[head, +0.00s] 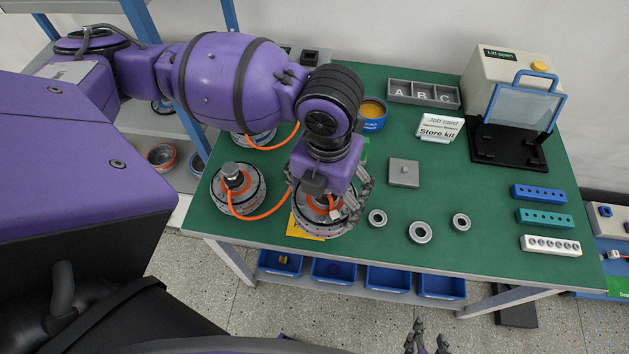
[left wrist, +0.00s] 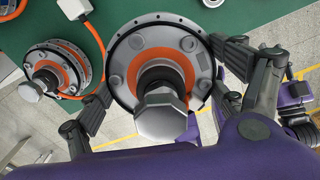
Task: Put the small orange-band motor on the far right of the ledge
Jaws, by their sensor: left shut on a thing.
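My left gripper (head: 330,208) is shut on a round grey hub motor with an orange band (head: 322,229), over the green table's near edge. The left wrist view shows this motor (left wrist: 185,62) between the two fingers (left wrist: 160,100), its shaft and hex end towards the camera. A similar motor with an orange cable (head: 238,187) stands on the table to the left; it also shows in the left wrist view (left wrist: 55,70). Another motor (head: 253,138) is partly hidden behind my arm. My right gripper (head: 425,342) shows only its fingertips at the bottom edge.
A blue-posted rack with grey shelves (head: 140,120) stands left, holding an orange-ringed part (head: 161,156). A yellow card (head: 304,228) lies under the held motor. Metal rings (head: 420,232), a grey block (head: 404,172) and coloured strips (head: 545,217) lie to the right. A lidded machine (head: 510,80) stands behind.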

